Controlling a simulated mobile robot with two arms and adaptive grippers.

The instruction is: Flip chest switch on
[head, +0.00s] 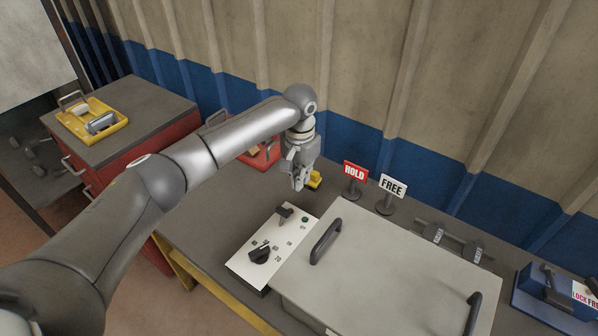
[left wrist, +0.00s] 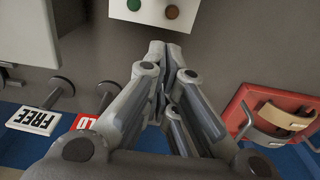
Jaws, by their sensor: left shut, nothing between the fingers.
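The chest (head: 395,262) is a pale grey box with a flat lid and two dark handles on the workbench. In the left wrist view the shut fingertips (left wrist: 171,48) lie just below the panel edge (left wrist: 151,14), where a green and a brown round spot show. The switch's setting is unclear.
HOLD (head: 355,172) and FREE (head: 392,187) signs stand behind the chest. A red tray (left wrist: 240,105) with curved brake shoes lies beside the gripper. A yellow tray (head: 92,121) is on the red cabinet; a blue fixture (head: 545,290) is at right.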

